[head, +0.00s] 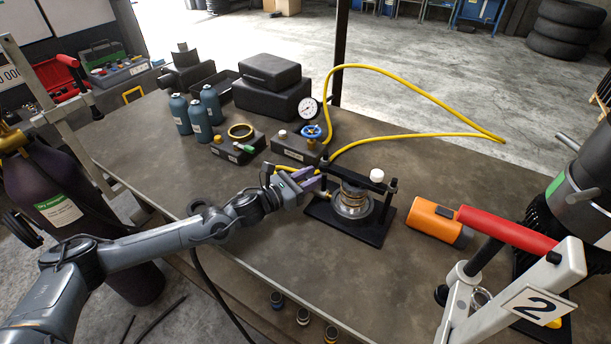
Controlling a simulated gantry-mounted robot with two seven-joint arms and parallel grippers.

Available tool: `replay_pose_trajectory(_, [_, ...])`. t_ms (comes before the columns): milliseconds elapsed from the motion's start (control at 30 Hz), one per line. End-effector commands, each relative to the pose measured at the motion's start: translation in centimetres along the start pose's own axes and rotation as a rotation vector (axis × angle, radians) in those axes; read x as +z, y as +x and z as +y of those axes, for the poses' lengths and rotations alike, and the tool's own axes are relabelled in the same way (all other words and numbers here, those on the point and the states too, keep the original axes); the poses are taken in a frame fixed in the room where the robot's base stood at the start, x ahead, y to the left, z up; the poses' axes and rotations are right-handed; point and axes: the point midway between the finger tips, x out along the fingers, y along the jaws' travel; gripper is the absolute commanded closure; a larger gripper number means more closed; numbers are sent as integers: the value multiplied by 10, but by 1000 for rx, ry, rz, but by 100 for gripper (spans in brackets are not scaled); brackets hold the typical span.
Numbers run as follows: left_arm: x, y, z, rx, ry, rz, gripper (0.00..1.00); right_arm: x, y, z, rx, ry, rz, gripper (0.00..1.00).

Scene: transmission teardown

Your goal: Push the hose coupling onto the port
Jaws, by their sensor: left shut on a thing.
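My left gripper (312,179), with purple-grey fingers, is low over the middle of the bench, just left of the black press fixture (375,233). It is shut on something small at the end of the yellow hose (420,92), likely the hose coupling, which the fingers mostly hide. The hose loops right over the bench edge and back to the gripper area. A gauge block (290,150) with a round dial (309,108) and a blue valve knob (311,131) stands behind the gripper. I cannot make out the port clearly. My right gripper is not in view.
The fixture holds a coil spring (354,194) on a metal drum. An orange tool (436,221) lies to its right. Several blue-grey bottles (201,120), a block with a brass ring (241,131) and black cases (271,98) stand behind left. The bench's front left is clear.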

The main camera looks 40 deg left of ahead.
Motion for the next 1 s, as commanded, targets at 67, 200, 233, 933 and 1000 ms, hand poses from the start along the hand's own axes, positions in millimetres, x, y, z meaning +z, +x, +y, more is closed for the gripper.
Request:
replay_pose_trajectory(67, [2, 0, -4, -9, -4, -4, 100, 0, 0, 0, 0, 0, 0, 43])
replay_pose_trajectory(200, [2, 0, -4, -9, -4, -5, 50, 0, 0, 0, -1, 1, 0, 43])
replay_pose_trajectory(233, [2, 0, -4, -9, -3, -5, 48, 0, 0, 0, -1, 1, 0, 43])
replay_pose_trajectory(933, [2, -9, 20, -6, 0, -2, 48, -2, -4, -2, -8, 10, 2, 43])
replay_pose_trajectory(1000, [0, -18, 25, -6, 2, 3, 48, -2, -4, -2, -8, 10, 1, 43])
